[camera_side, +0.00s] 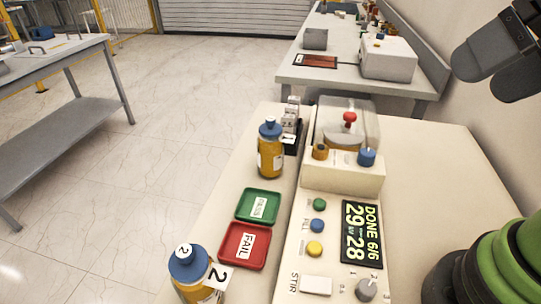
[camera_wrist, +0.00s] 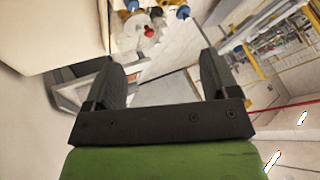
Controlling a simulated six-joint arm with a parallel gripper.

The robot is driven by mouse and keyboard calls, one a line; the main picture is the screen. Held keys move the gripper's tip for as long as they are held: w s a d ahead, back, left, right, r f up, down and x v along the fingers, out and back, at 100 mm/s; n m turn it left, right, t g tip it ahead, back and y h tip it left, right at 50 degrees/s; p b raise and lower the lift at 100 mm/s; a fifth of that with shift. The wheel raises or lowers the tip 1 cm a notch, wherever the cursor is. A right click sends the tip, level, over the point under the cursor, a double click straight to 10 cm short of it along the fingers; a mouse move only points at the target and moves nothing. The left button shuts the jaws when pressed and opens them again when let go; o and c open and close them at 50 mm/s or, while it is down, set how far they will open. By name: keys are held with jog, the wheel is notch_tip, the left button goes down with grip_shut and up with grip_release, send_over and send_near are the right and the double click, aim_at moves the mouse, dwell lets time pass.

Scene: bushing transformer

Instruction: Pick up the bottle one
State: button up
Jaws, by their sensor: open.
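Two amber bottles with blue caps stand upright in the side view. The far bottle (camera_side: 270,160) is beside the tester's left edge; I cannot read its number. The near bottle (camera_side: 188,270) at the bottom left carries a "2" on its cap and tag, so the far one appears to be bottle one. My gripper (camera_wrist: 163,75) shows in the wrist view with its two dark fingers wide apart and nothing between them. It is apart from both bottles.
A green tray (camera_side: 245,213) and a red "FAIL" tray (camera_side: 226,256) lie between the bottles. The tester (camera_side: 343,176) has a clear cover (camera_side: 364,118), knobs and a "DONE 6/6" display (camera_side: 362,232). A dark holder (camera_side: 291,138) stands behind the far bottle. The table's right side is clear.

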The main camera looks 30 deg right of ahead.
jog(key=w+r+g+h, duration=0.1)
jog(key=w, duration=0.8)
jog(key=g+h, duration=0.2)
send_near(271, 125)
jog(key=d, duration=0.1)
jog(key=shift+h, duration=0.3)
jog(key=x, duration=0.4)
jog(key=a+x, duration=0.1)
jog(key=x, duration=0.1)
jog(key=shift+w+f, duration=0.15)
jog(key=shift+f, duration=0.1)
jog(key=shift+w+x, duration=0.1)
jog(key=shift+x, duration=1.5)
jog(key=shift+w+x, duration=0.15)
jog(key=shift+x, duration=1.4)
jog(key=shift+r, duration=0.15)
jog(key=shift+c, duration=0.3)
